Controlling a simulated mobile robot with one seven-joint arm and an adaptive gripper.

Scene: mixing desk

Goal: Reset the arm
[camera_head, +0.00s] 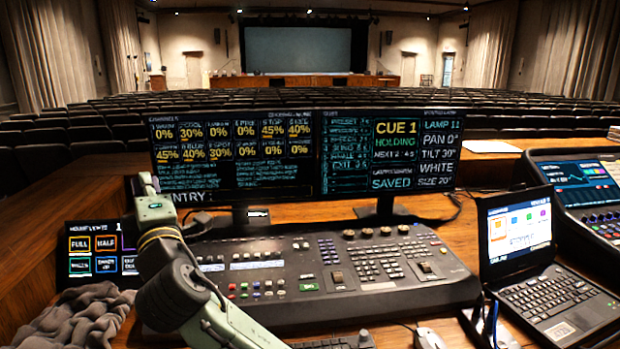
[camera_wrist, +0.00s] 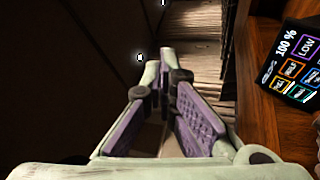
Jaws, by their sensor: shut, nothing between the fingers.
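My arm rises from the bottom of the head view and reaches over the left part of the mixing console (camera_head: 330,275). The house-lights touch panel (camera_wrist: 297,62) is at the right of the wrist view, apart from the fingers. The same panel (camera_head: 101,252) is left of my arm in the head view.
Two monitors (camera_head: 235,155) stand behind the console. An open laptop (camera_head: 545,290) and a second console (camera_head: 590,190) are at the right. A grey crumpled cloth (camera_head: 75,318) lies at the lower left. A mouse (camera_head: 430,338) is at the front edge.

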